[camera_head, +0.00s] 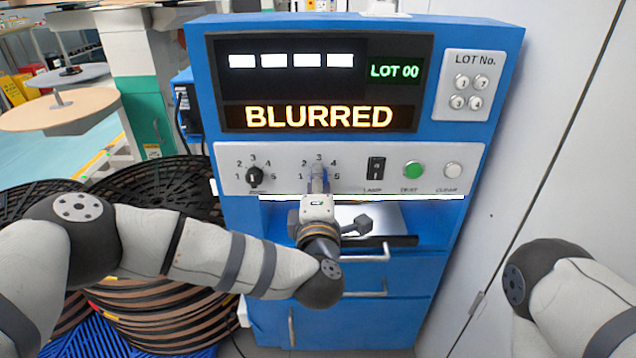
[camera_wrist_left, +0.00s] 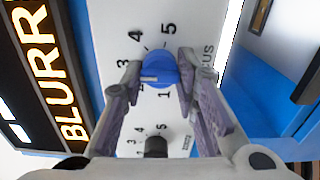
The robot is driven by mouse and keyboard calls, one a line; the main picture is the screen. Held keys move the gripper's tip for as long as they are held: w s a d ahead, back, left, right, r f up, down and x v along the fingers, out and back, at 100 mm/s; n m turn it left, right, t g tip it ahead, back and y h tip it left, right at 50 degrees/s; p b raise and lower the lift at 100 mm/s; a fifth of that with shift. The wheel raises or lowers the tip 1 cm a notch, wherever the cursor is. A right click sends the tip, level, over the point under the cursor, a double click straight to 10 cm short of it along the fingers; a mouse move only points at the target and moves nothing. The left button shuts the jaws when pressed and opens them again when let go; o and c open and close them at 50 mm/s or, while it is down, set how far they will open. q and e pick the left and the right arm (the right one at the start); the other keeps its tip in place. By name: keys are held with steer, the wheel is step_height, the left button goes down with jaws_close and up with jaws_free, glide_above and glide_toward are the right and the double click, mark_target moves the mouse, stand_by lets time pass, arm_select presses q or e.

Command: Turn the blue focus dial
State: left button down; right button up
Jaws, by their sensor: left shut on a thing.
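The blue focus dial (camera_wrist_left: 161,66) sits on the light panel between printed numbers 1 to 5. Its white mark lies on the side toward the 2. My left gripper (camera_wrist_left: 160,76) is shut on the dial, one finger on each side. In the head view, my left gripper (camera_head: 318,184) reaches up to the panel and largely hides the dial. The display (camera_head: 318,117) above reads BLURRED in orange and LOT 00 in green. My right gripper is out of view; only part of that arm shows at the right.
A black dial (camera_head: 254,177) is left of the focus dial, also numbered. A black rocker switch (camera_head: 375,167), green button (camera_head: 413,169) and white button (camera_head: 453,170) are to the right. A tray and drawers with handles (camera_head: 365,293) lie below. Cable reels (camera_head: 165,195) stand left.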

arm_select(q)
steer(key=c, duration=1.2)
jaws_free()
steer(key=shift+c, duration=0.2)
steer(key=s, duration=1.2)
